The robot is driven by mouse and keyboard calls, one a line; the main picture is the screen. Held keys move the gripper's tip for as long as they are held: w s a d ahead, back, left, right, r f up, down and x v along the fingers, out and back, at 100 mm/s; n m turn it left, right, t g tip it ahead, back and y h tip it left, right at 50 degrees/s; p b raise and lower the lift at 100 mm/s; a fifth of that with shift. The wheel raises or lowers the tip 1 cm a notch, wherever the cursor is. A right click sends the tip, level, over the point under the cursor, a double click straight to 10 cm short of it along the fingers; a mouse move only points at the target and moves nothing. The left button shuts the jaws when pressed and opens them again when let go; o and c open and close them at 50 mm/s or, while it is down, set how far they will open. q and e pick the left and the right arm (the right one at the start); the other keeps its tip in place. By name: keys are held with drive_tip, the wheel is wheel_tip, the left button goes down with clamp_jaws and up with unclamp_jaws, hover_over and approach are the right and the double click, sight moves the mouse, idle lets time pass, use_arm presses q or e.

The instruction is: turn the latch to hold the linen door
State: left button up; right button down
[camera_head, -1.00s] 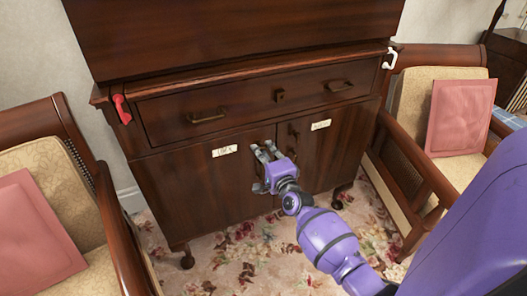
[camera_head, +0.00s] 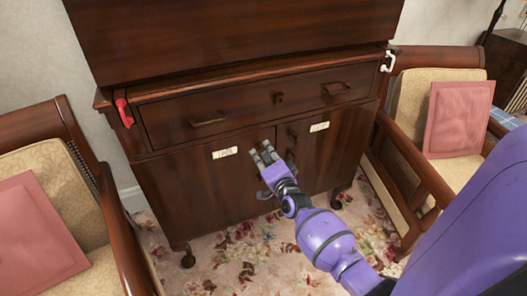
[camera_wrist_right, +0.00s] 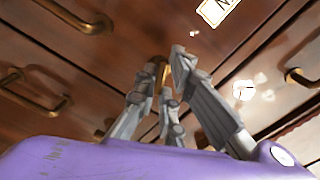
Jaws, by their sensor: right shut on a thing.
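The brown wooden cabinet (camera_head: 200,195) has two lower doors, each with a white label. The left label (camera_head: 225,153) and right label (camera_head: 319,127) are too small to read surely. My right gripper (camera_head: 265,160) is at the upper part of the seam between the doors. In the right wrist view its grey fingers (camera_wrist_right: 164,76) are closed around a small brass piece, seemingly the latch (camera_wrist_right: 161,78). The fingers hide most of it, so its angle cannot be told. Both doors look shut. My left gripper is not in view.
A drawer with brass pulls (camera_head: 208,119) is above the doors. A red hook (camera_head: 124,112) and a white hook (camera_head: 389,61) are on the cabinet's sides. Armchairs with pink cushions (camera_head: 458,118) stand left and right. Floral carpet (camera_head: 240,255) lies in front.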

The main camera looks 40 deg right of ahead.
drive_tip(key=n+p, duration=0.1)
drive_tip(key=n, duration=0.2)
drive_tip(key=shift+r, duration=0.1)
drive_tip(key=n+p, duration=0.1)
drive_tip(key=n, duration=0.2)
drive_tip(key=shift+n, duration=0.3)
drive_tip(key=n, duration=0.2)
drive_tip(key=shift+n+p, duration=0.3)
drive_tip(key=shift+p, duration=0.05)
drive_tip(key=shift+n, duration=1.8)
drive_tip(key=c, duration=1.8)
unclamp_jaws()
drive_tip(key=shift+c, duration=0.2)
